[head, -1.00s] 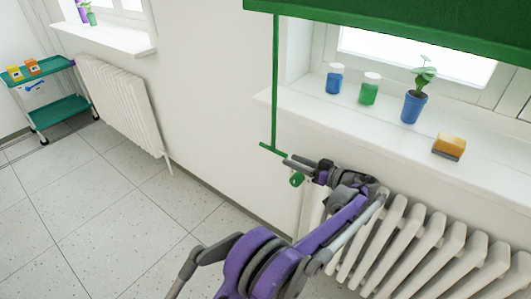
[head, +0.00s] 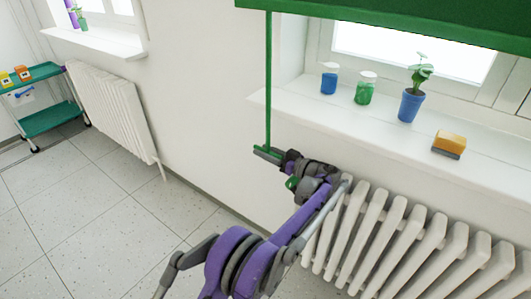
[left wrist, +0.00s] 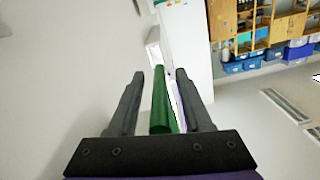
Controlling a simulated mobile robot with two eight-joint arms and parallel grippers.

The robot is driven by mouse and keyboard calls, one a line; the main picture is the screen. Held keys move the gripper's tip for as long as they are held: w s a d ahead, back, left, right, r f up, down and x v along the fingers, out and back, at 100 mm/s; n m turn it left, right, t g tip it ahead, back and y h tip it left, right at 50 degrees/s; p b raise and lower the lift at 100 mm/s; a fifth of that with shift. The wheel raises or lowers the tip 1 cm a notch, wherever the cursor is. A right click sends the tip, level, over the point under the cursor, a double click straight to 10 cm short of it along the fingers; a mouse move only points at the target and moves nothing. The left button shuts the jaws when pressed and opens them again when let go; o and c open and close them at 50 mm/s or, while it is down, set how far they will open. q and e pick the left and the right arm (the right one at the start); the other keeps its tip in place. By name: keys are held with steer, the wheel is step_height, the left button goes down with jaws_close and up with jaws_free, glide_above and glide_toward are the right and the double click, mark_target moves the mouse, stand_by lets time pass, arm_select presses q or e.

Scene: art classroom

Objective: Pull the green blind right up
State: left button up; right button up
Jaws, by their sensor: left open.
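The green blind (head: 400,18) hangs partly lowered across the top of the right window. A thin green rod (head: 268,85) hangs from its left end down to a short green crossbar handle (head: 262,152) below the sill. My left gripper (head: 270,155) is at this handle, its fingers overlapping it. In the left wrist view the green bar (left wrist: 161,100) lies between the two open fingers of the left gripper (left wrist: 160,74), with a visible gap on both sides. My right gripper is not in view.
The sill (head: 390,127) holds a blue jar (head: 329,79), a green jar (head: 365,88), a potted plant (head: 410,105) and a yellow sponge (head: 449,144). A white radiator (head: 400,235) stands below, close to my arm. A green trolley (head: 50,118) is far left.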

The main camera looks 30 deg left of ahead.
arm_select(q)
steer(key=shift+a, duration=0.1)
jaws_close()
stand_by(1.4)
